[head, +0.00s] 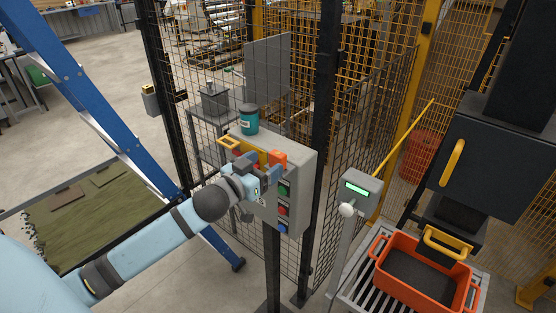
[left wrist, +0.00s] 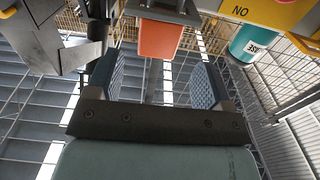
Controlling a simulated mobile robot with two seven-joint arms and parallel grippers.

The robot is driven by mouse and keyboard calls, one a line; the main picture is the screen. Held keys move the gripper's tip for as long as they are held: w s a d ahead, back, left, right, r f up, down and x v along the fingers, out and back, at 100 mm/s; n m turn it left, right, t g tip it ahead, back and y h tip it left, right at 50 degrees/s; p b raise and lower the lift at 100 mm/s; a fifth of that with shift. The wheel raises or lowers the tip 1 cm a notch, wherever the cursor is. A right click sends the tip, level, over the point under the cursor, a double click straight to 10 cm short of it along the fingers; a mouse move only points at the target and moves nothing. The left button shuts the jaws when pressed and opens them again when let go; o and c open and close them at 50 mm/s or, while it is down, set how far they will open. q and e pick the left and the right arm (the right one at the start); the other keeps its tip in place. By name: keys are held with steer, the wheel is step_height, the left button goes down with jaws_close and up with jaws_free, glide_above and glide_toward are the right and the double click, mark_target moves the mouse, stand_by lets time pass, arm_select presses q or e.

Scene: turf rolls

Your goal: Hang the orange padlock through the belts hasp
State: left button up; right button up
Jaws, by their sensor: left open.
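The orange padlock (head: 278,157) is at the upper front edge of the grey control box (head: 304,165). In the left wrist view the orange body (left wrist: 160,39) is ahead of my fingers, below a grey part, with a gap to both. My left gripper (head: 260,166) is open and empty in front of the box, close to the padlock. Its two blue-padded fingers stand wide apart in the left wrist view (left wrist: 154,84). The padlock's shackle is not clear. I cannot tell which part is the belts hasp; my wrist hides some of the box front. My right gripper is not in view.
A teal jar (head: 249,119) stands on top of the box. Green, red and blue controls (head: 283,208) line its front. Mesh fencing (head: 240,60) is behind. A post with a green display (head: 357,188) and an orange crate (head: 384,281) are at right. A blue ladder-like frame (head: 85,100) is at left.

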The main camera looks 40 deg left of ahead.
mark_target(274, 158)
arm_select(q)
steer(key=shift+w+r, duration=0.1)
steer(key=shift+w, duration=0.25)
steer(key=w, duration=0.1)
steer(key=w+p, duration=0.2)
steer(key=shift+w+d, duration=0.3)
steer(key=shift+w, duration=0.05)
steer(key=shift+w+d+f, duration=0.1)
steer(key=shift+w+f, duration=0.1)
steer(key=shift+w, duration=0.25)
steer(key=shift+s, duration=0.1)
steer(key=c, duration=1.1)
